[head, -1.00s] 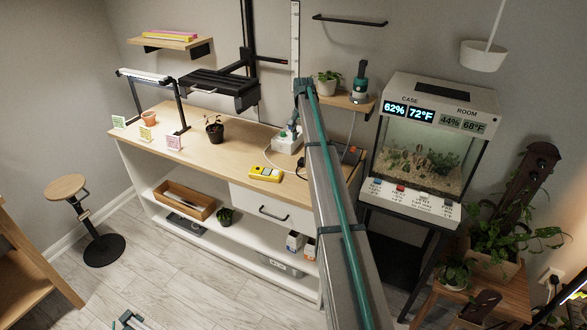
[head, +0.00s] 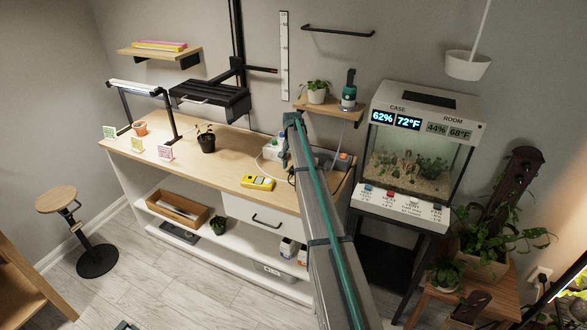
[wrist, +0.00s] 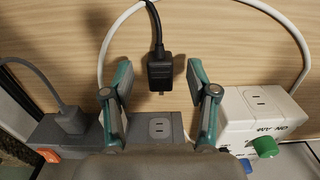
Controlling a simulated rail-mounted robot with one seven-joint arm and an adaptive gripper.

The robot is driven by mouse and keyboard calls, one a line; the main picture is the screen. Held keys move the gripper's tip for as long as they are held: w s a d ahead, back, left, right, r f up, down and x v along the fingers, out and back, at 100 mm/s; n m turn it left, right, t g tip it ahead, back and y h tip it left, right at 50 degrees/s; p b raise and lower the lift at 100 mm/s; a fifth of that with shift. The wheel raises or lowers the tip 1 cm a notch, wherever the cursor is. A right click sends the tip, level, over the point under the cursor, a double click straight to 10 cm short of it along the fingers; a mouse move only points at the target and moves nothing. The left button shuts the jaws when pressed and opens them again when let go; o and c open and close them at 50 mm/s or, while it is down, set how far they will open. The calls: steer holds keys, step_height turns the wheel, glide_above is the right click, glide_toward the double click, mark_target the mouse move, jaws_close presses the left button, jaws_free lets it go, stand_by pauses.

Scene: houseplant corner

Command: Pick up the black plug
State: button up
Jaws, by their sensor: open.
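The black plug (wrist: 162,72) lies on the wooden bench top in the wrist view, its prongs toward the picture's bottom and its black cord running up. My gripper (wrist: 158,76) is open, with one finger on each side of the plug. I see a gap on both sides, so neither finger touches it. Below the plug is a grey power strip (wrist: 183,127) with a free outlet; the prongs are apart from it. In the head view my arm hides most of this area, and I cannot make out the plug there.
A grey plug (wrist: 70,118) sits in the strip's left part, near an orange switch (wrist: 48,155). A white box (wrist: 235,108) with an outlet and a green knob (wrist: 264,147) stands to the right. A white cable loops behind. A yellow meter (head: 257,183) lies on the bench (head: 230,150).

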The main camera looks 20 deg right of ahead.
steer(key=shift+f, duration=0.65)
jaws_close()
steer(key=shift+r, duration=0.15)
